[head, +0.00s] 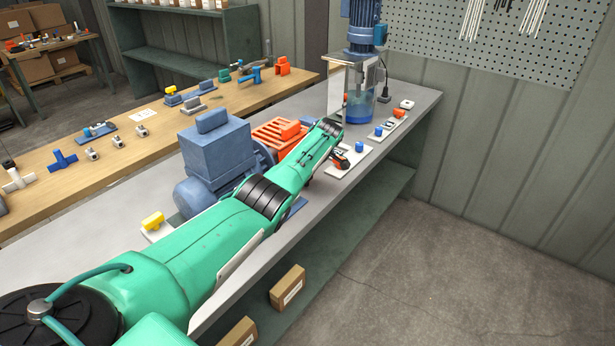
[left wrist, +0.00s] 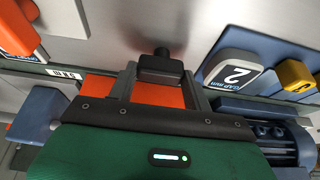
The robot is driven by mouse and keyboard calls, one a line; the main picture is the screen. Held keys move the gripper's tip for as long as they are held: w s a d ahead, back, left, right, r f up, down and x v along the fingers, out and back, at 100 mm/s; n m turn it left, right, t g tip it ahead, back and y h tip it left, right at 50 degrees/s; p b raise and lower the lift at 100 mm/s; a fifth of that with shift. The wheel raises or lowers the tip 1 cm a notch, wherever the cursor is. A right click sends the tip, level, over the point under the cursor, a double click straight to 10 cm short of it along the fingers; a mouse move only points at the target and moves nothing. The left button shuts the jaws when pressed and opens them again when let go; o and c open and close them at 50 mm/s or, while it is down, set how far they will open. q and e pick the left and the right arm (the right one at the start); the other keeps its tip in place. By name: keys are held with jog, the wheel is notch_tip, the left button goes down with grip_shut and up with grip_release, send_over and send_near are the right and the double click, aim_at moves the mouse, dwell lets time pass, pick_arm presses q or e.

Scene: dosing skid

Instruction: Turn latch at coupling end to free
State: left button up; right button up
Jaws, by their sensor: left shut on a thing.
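My left gripper (left wrist: 160,74) shows in the left wrist view with a grey finger on each side of a dark block, which I take to be the latch (left wrist: 160,64). The fingers are shut on it, and a dark round stub sticks out beyond it. Orange surfaces show behind the fingers. In the head view my green left arm reaches along the grey bench, and its wrist hides the fingers and most of what they hold. A small black and orange part (head: 340,159) shows beside the wrist, over a white plate (head: 345,172). The latch's angle is unclear. My right gripper is out of view.
A blue pump (head: 214,150) stands left of my arm, near an orange ribbed block (head: 272,140). A mixer with a clear tank (head: 354,90) stands at the bench's far end. Small blue knobs (head: 378,131) sit on plates along the right edge. Open floor lies to the right.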

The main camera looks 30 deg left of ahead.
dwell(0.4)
pick_arm(q)
jog(key=o, duration=1)
jog(key=v, duration=1.4)
jog(key=shift+w+b, duration=0.1)
jog(key=shift+b, duration=0.3)
jog(key=shift+f, duration=0.1)
